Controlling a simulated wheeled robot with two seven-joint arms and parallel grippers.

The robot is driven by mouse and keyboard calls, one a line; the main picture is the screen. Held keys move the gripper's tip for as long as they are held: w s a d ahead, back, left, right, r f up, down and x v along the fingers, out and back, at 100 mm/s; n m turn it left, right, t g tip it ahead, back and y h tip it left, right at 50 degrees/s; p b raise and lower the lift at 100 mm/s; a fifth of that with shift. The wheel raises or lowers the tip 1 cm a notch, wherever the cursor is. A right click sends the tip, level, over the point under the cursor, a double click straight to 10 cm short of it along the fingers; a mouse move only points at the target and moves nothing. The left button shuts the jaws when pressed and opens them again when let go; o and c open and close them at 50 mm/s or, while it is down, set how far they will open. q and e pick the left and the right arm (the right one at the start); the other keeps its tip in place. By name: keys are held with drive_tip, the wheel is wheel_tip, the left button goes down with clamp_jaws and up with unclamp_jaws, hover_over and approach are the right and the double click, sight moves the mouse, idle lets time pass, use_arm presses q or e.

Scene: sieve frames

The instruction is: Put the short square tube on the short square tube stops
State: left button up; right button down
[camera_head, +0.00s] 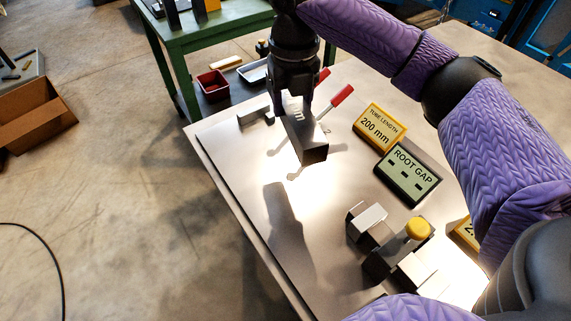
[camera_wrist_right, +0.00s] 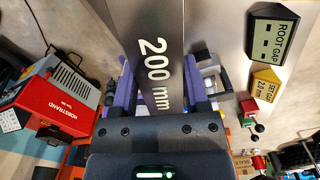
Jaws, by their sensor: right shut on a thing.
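My right gripper (camera_head: 294,103) is shut on the short square tube (camera_head: 307,146), a grey metal piece with a dark open end facing the camera. The tube hangs tilted above the metal table, apart from its shadow. In the right wrist view the tube (camera_wrist_right: 152,35) shows "200 mm" between my purple fingers. Grey metal blocks (camera_head: 366,221) stand at the table's near right, beside a block with a yellow knob (camera_head: 417,229). A small grey block (camera_head: 255,114) sits at the far left edge. I cannot tell which blocks are the stops. My left gripper is not in view.
Red-handled clamps (camera_head: 341,97) stand behind the tube. A yellow "TUBE LENGTH 200 mm" sign (camera_head: 379,128) and a "ROOT GAP" sign (camera_head: 408,174) are right of it. The table's left-middle surface (camera_head: 245,175) is clear. A green bench (camera_head: 185,43) stands behind.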

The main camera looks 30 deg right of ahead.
drive_tip(key=n, duration=0.2)
drive_tip(key=r, duration=0.1)
drive_tip(key=shift+w+d+n, duration=0.25)
drive_tip(key=shift+w+n, duration=0.05)
drive_tip(key=shift+n, duration=0.1)
drive_tip(key=b, duration=0.6)
hover_over(292, 172)
wheel_tip(292, 172, down, 12)
wheel_tip(292, 172, down, 6)
drive_tip(key=b, duration=0.2)
drive_tip(key=shift+b, duration=0.3)
drive_tip(key=shift+r, duration=0.15)
drive_tip(key=shift+c, duration=2)
unclamp_jaws()
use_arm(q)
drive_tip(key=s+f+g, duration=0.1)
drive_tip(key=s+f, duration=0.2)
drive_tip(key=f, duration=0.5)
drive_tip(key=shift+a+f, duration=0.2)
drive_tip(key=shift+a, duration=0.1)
use_arm(e)
drive_tip(key=shift+o, duration=0.2)
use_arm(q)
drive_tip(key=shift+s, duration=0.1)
